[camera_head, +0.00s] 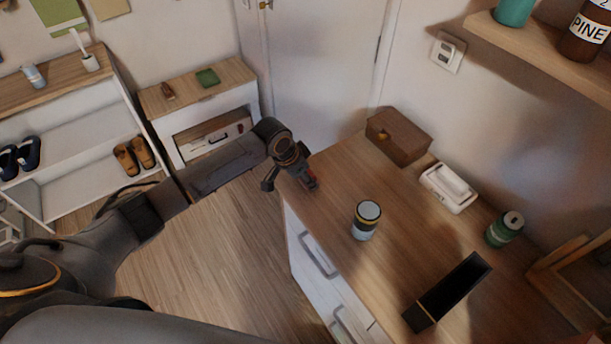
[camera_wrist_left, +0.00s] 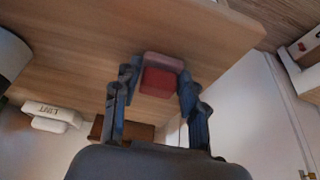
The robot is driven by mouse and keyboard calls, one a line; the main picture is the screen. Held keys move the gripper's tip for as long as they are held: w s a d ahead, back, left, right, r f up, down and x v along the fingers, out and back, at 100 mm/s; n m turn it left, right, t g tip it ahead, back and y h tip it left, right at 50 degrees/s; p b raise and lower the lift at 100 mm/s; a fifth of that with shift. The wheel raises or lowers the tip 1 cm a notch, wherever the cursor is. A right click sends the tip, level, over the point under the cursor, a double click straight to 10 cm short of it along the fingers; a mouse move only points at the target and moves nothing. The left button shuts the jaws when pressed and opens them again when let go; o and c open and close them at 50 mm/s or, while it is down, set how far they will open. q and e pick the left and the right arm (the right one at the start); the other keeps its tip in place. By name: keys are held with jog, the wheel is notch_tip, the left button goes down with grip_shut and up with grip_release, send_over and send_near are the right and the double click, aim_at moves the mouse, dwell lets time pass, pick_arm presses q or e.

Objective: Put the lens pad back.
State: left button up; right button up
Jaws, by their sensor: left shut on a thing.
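My left gripper (camera_head: 297,181) is over the left corner of the wooden dresser top (camera_head: 330,215). In the left wrist view my left gripper (camera_wrist_left: 156,95) has its fingers on both sides of a small red and pink block (camera_wrist_left: 161,76), shut on it. The block also shows as a little red in the head view (camera_head: 311,182), mostly hidden by the fingers. Whether this block is the lens pad I cannot tell for certain. Whether it touches the dresser top is unclear. My right gripper is not in view.
On the dresser top are a jar (camera_head: 366,221), a brown box (camera_head: 398,136), a white box (camera_head: 447,187), a green can (camera_head: 505,229) and a dark open box (camera_head: 455,290). A small white cabinet (camera_head: 172,145) stands left, a green item (camera_head: 207,77) on it.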

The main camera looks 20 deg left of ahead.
pick_arm(q)
jog(key=o, duration=1)
jog(key=shift+f, duration=0.1)
jog(key=b+v, duration=0.1)
jog(key=v, duration=1.1)
jog(key=shift+s+d, duration=0.1)
